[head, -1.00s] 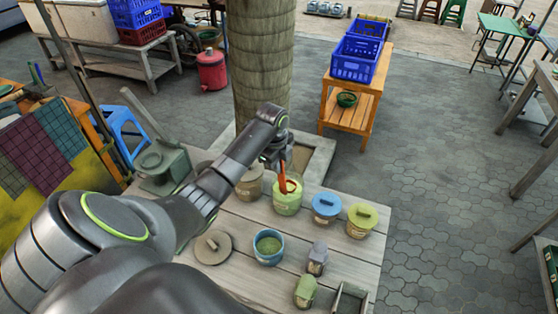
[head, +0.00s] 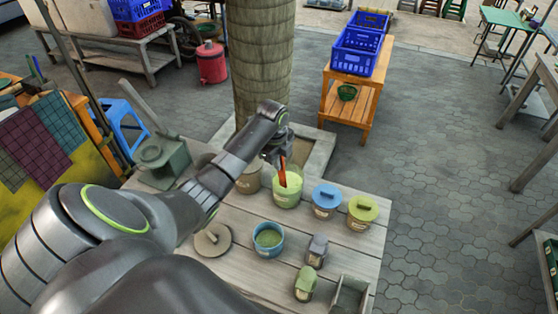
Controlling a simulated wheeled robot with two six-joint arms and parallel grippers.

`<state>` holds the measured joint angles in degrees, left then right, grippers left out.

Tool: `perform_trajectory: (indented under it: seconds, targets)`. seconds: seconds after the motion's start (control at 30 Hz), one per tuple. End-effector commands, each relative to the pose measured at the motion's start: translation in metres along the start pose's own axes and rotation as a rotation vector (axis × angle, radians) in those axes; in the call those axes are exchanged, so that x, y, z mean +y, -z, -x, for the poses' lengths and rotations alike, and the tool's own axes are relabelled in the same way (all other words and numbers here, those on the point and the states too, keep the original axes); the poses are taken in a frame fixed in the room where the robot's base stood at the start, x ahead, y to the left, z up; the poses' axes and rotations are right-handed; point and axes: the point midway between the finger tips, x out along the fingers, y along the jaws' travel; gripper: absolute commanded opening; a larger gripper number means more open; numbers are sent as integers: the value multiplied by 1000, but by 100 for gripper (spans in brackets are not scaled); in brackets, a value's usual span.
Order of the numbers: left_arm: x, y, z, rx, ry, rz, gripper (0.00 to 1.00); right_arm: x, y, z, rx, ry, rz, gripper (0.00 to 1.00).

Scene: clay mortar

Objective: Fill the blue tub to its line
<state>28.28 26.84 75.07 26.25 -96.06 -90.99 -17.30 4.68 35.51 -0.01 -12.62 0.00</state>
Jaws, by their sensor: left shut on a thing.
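The blue tub (head: 281,246) stands open on the wooden table, with green material inside; I cannot make out its line. Behind it, a pale green tub (head: 288,200) stands open with light green contents. My left gripper (head: 279,153) is over the green tub, shut on an orange scoop (head: 283,174). The scoop points down into the green tub, and its lower end looks sunk in the contents. My right gripper is not in view.
A blue-lidded tub (head: 325,202) and a green-lidded tub (head: 362,211) stand right of the green tub. A round lid (head: 212,241) lies left of the blue tub. Small grey (head: 317,251) and green (head: 305,283) containers and an open box (head: 350,295) are at front right.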

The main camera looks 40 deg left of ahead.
Motion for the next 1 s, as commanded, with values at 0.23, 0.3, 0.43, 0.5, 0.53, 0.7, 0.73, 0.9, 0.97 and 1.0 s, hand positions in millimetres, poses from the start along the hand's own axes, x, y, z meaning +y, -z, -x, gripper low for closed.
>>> perform_trajectory:
  seconds: [0.23,0.3,0.43,0.5,0.53,0.7,0.73,0.9,0.97,1.0]
  targets:
    - [-2,0,14,0,1,0,0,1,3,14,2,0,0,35]
    - [-4,0,24,0,0,0,0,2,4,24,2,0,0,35]
    - [-5,0,38,0,0,0,0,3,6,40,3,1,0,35]
    - [-6,0,46,0,0,0,0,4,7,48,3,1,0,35]
    - [-7,0,49,0,0,0,0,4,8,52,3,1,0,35]
    - [-10,0,64,-1,3,-1,0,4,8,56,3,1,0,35]
    - [-10,0,67,-1,2,-1,0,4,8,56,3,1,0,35]
    - [-13,0,86,-1,4,0,0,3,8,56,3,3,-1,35]
    - [-14,0,92,-1,3,-1,0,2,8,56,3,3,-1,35]
    - [-14,0,95,-1,2,0,0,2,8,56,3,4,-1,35]
